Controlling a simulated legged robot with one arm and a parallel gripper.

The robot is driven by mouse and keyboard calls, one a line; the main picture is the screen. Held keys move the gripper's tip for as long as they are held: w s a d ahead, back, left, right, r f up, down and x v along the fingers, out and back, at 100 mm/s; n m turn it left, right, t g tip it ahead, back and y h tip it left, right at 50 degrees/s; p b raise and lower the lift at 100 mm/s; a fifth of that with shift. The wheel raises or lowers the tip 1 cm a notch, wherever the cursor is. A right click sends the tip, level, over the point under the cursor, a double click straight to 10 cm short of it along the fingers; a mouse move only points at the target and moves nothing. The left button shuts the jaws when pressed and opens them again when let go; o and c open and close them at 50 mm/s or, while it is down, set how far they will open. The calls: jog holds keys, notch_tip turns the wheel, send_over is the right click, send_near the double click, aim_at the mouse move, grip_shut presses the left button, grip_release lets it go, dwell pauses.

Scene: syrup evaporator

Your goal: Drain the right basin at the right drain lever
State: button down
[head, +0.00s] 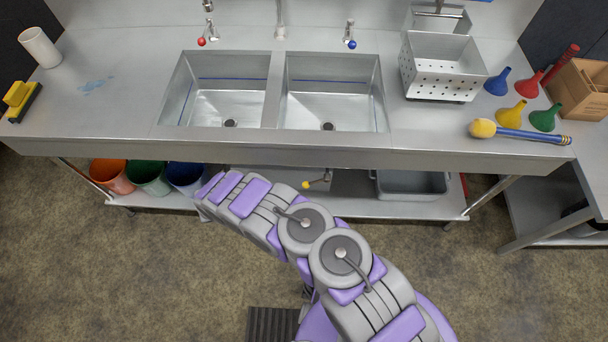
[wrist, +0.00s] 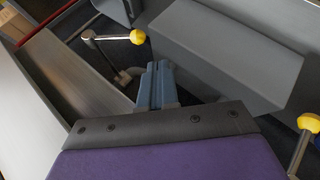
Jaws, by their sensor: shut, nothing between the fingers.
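The right basin (head: 333,95) is a steel sink with a blue line around its walls and a dark drain in its floor. I cannot tell its liquid level. A yellow-knobbed drain lever (head: 305,185) shows under the counter below it. The wrist view shows two such levers. One (wrist: 137,36) is just beyond my fingertips, its bar pointing left from the knob; the other (wrist: 308,122) is nearer, at the right edge. I cannot tell for sure which is the right one. My gripper (wrist: 158,84) is shut and empty, apart from both knobs. Its fingers are hidden in the head view.
The left basin (head: 228,90) stands beside the right one. The counter's front edge (head: 300,153) overhangs the levers. Several coloured buckets (head: 147,178) stand on the lower shelf at left, and a grey tub (head: 411,185) at right.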

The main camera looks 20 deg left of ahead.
aim_at(316, 182)
jog(key=w+d+f+t+b, duration=0.1)
jog(key=w+d+f+b, duration=0.2)
jog(key=w+d, duration=0.3)
jog(key=shift+w+d+f+m+h+b, duration=0.35)
jog(key=shift+w+f, duration=0.3)
jog(key=shift+w, duration=0.55)
jog(key=shift+d, duration=0.1)
